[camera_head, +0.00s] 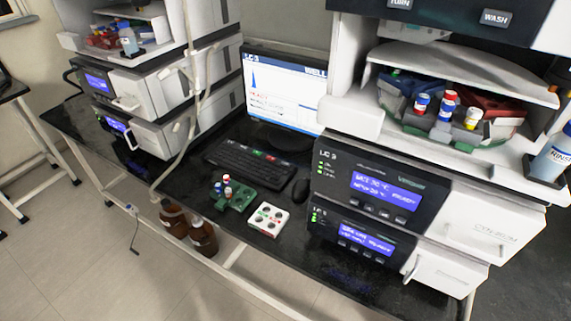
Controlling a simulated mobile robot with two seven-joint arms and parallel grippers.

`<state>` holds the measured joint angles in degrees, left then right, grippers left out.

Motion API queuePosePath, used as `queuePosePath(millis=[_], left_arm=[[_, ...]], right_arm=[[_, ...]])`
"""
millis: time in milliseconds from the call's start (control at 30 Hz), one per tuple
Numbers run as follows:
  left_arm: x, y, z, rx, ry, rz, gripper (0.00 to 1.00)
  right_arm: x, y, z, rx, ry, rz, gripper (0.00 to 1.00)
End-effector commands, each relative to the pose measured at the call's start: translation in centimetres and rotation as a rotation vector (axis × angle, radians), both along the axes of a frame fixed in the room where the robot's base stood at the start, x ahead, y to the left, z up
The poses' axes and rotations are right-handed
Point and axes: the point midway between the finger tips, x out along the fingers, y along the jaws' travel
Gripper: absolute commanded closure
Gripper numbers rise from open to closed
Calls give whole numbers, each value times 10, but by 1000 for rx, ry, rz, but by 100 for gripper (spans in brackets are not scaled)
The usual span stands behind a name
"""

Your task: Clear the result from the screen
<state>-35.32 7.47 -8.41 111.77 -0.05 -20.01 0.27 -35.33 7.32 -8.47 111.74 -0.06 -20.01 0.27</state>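The screen (287,92) stands on the dark bench between two instrument stacks. A black mouse (300,190) lies to the keyboard's right. Neither of my grippers is in view.
A green rack (241,198) with capped vials and a white box with round buttons (268,219) sit near the bench's front edge. The right stack (367,192) stands close beside the mouse. Brown bottles (203,235) stand below the bench edge. Tubing hangs at the left.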

Motion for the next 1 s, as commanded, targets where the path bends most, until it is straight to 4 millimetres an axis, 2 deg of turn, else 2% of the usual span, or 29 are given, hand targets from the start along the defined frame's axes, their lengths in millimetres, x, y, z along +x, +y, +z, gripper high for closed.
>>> queuePosePath(millis=[833, 967, 1000], left_arm=[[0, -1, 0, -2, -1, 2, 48], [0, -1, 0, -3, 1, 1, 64], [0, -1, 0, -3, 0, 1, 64]], right_arm=[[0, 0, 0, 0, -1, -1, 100], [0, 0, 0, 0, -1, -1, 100], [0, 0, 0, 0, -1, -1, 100]])
